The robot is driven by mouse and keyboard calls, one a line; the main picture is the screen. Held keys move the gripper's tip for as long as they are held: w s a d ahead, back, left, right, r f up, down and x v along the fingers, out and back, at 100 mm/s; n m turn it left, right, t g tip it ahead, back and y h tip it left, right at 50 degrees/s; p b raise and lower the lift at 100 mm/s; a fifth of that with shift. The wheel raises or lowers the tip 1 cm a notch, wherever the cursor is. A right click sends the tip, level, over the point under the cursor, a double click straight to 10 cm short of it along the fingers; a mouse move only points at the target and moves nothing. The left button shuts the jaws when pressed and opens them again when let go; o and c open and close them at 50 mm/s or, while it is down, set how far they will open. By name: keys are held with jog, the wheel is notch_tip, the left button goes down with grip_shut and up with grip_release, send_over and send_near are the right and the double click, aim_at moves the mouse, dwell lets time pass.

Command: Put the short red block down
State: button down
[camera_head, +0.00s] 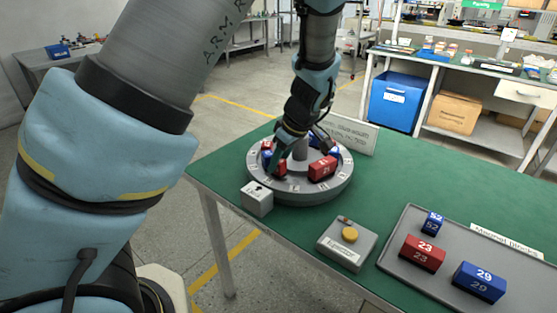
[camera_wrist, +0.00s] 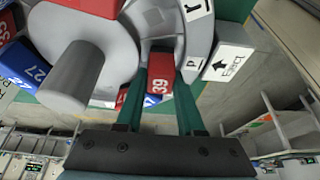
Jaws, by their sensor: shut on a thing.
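The short red block, marked 39 (camera_wrist: 160,73), is between the green fingers of my gripper (camera_wrist: 161,84) in the wrist view. My gripper is shut on it, at the rim of the grey round hub (camera_wrist: 110,30), beside a slot letter that looks like P. In the head view my gripper (camera_head: 277,165) reaches down to the left side of the hub (camera_head: 300,192), and a bit of the red block (camera_head: 282,168) shows there. Whether the block touches the hub floor is hard to tell. A blue patch (camera_wrist: 152,99) shows beneath the red block in the wrist view.
The hub has a central post (camera_wrist: 75,78) and other red and blue blocks, including a red one (camera_head: 322,168) at right. A white arrow box (camera_head: 257,199) stands beside it. An ejector box (camera_head: 347,245) and a grey tray (camera_head: 400,268) with three blocks lie right.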

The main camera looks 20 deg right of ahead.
jog(key=shift+f, duration=0.15)
jog(key=shift+f, duration=0.15)
jog(key=c, duration=0.5)
grip_release()
jog(key=b+v, duration=0.2)
jog(key=v, duration=1)
jog(key=a+f+m, duration=0.1)
jog(key=a+m, duration=0.1)
jog(key=a, duration=0.8)
jog(key=a+f+m+g+h, duration=0.1)
jog(key=a+f+m, duration=0.1)
jog(key=a, duration=0.9)
jog(key=a+f+m+g+h, duration=0.1)
jog(key=a+f+m, duration=0.1)
jog(key=a, duration=0.9)
jog(key=shift+a+f+m, duration=0.1)
jog(key=shift+a+m, duration=0.05)
jog(key=shift+m, duration=0.35)
